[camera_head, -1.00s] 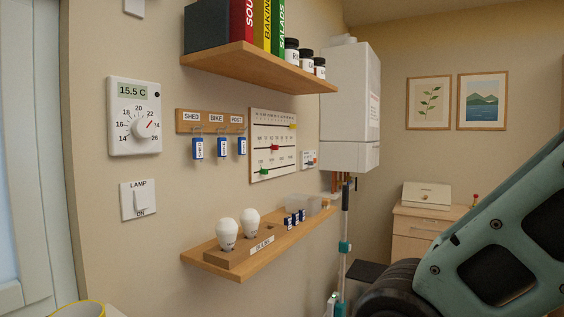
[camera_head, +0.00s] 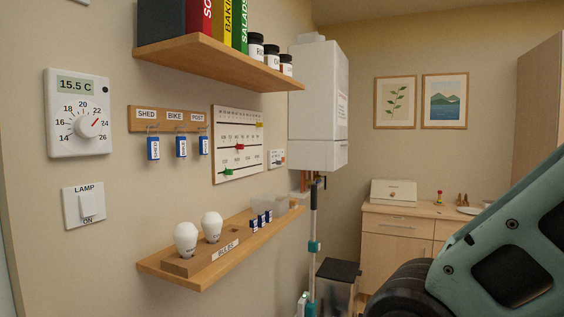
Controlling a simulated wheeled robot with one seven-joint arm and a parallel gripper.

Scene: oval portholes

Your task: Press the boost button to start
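No button that I can read as "boost" shows. A white thermostat (camera_head: 60,140) on the left wall has a dial and a display reading 15.5 C. A small white panel (camera_head: 277,158) with a red mark is on the wall beside the white boiler (camera_head: 312,100); its lettering is too small to read. A lamp switch (camera_head: 88,205) sits below the thermostat. My arm fills the lower right, but my gripper is out of view.
A wooden shelf (camera_head: 210,60) with books and jars juts out above. A lower shelf (camera_head: 190,280) holds two bulbs and small blue items. A pole (camera_head: 314,225) stands by a dark-lidded bin (camera_head: 338,270). A light wooden cabinet (camera_head: 400,226) stands at the back.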

